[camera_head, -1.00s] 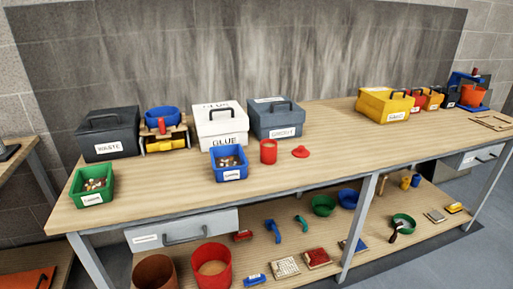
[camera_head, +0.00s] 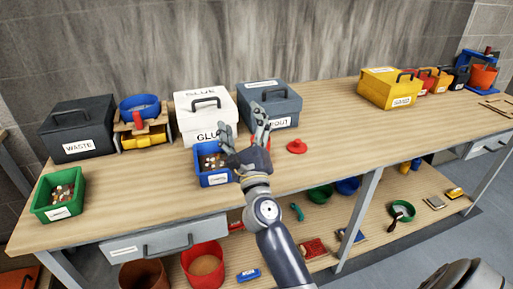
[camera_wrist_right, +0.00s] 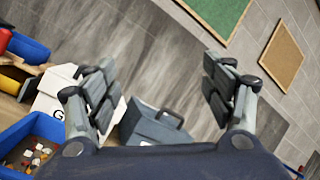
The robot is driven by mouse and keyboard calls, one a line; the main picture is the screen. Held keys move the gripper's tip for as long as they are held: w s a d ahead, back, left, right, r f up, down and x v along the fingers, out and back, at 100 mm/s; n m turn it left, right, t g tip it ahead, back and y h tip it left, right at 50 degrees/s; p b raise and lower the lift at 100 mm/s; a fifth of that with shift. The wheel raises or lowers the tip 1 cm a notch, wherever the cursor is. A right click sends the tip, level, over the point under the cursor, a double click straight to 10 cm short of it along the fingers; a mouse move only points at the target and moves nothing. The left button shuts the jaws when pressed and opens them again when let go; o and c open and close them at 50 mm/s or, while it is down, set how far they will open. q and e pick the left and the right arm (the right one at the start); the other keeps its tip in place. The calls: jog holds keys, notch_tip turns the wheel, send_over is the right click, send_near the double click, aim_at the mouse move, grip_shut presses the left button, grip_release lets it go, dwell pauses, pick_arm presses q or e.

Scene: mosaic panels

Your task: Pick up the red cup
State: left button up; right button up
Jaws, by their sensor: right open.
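My right gripper (camera_head: 243,124) is over the workbench, in front of the white and grey boxes and beside the blue bin. Its fingers are spread open with nothing seen between them; they also show apart in the right wrist view (camera_wrist_right: 160,92). My left gripper is not in view.
The blue bin of mosaic pieces (camera_head: 212,179) is close left of my right gripper. The white glue box (camera_head: 205,117) and grey grout box (camera_head: 270,102) stand behind it. A green bin (camera_head: 58,195) is at the left end.

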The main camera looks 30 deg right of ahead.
jog(key=w+d+f+m+g+h, duration=0.1)
jog(key=d+f+m+g, duration=0.1)
jog(key=f, duration=0.3)
jog(key=w+d+f+m+g+h+b, duration=0.1)
jog(key=d+f+m+g, duration=0.1)
jog(key=f+m, duration=0.3)
jog(key=w+d+f+m+g+h, duration=0.1)
jog(key=d+f+m+g, duration=0.2)
jog(key=f+m, duration=0.1)
jog(key=shift+w+d+f+b, duration=0.1)
jog(key=shift+w+f+b, duration=0.05)
jog(key=shift+f, duration=0.2)
jog(key=shift+w+d+f+b, duration=0.1)
jog(key=shift+f+b, duration=0.05)
jog(key=shift+f, duration=0.2)
jog(key=shift+w+d+r, duration=0.1)
jog(key=shift+w+d, duration=0.3)
jog(key=shift+w, duration=0.2)
jog(key=shift+x, duration=3.1)
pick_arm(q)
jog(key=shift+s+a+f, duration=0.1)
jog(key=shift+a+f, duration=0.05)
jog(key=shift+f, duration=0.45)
pick_arm(e)
jog(key=shift+s, duration=0.1)
jog(key=c, duration=1.3)
